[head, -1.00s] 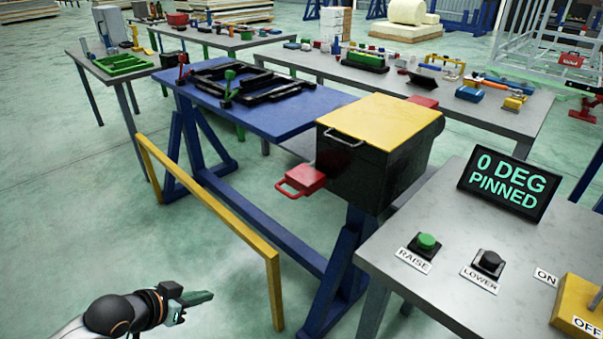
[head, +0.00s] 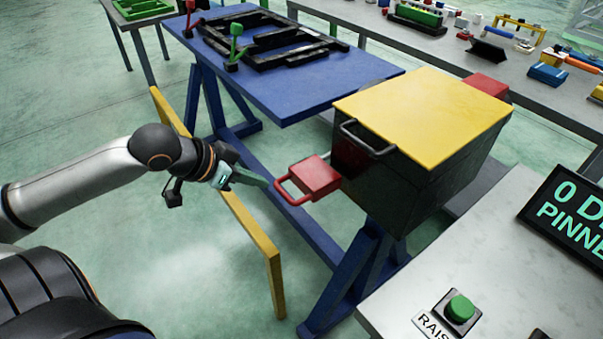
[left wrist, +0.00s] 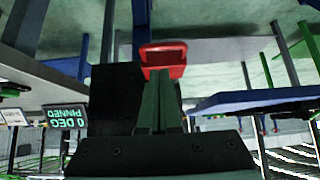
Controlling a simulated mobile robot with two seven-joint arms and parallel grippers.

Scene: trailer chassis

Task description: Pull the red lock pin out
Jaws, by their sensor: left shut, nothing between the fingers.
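The red lock pin (head: 316,178), with a loop handle at its outer end, sticks out of the left side of the black box (head: 390,185) under the yellow lid. My left gripper (head: 267,183) is shut and empty, its fingertips just left of the handle loop and seemingly apart from it. In the left wrist view, which looks upside down, the shut fingers (left wrist: 158,92) point at the red pin (left wrist: 163,57) and overlap its lower part, so contact cannot be told. My right gripper is out of view.
A yellow rail (head: 250,235) stands beneath my left forearm. The blue table (head: 285,95) bears black frames and a green lever. A grey console (head: 420,290) with a green button and a partly cut-off display (head: 575,212) is at right. Another red block (head: 489,86) shows behind the box.

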